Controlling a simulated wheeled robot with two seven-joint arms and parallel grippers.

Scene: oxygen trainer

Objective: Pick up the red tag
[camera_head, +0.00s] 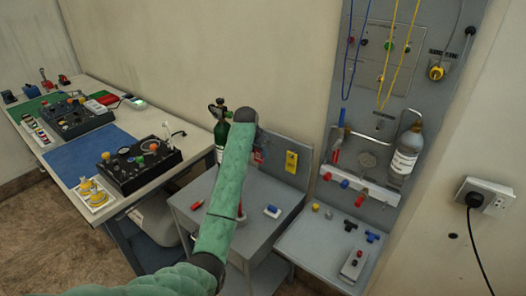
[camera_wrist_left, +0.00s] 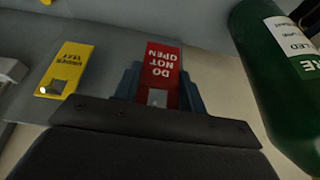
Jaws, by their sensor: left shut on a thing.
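The red tag (camera_wrist_left: 163,66), lettered "DO NOT OPEN", is between the fingers of my left gripper (camera_wrist_left: 160,90) in the left wrist view. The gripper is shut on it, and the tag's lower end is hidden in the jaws. In the head view a small part of the red tag (camera_head: 258,157) shows beside my green-sleeved arm, by the grey back panel of the cart. My left gripper (camera_head: 260,146) is mostly hidden there. I cannot tell whether the tag still touches the panel. My right gripper is not in view.
A yellow tag (camera_head: 291,162) hangs on the panel right of the red one. A green cylinder (camera_head: 221,132) stands close on the left in the head view. Small parts lie on the grey cart (camera_head: 190,200). A wall board (camera_head: 375,70) with a bottle (camera_head: 406,152) stands at right.

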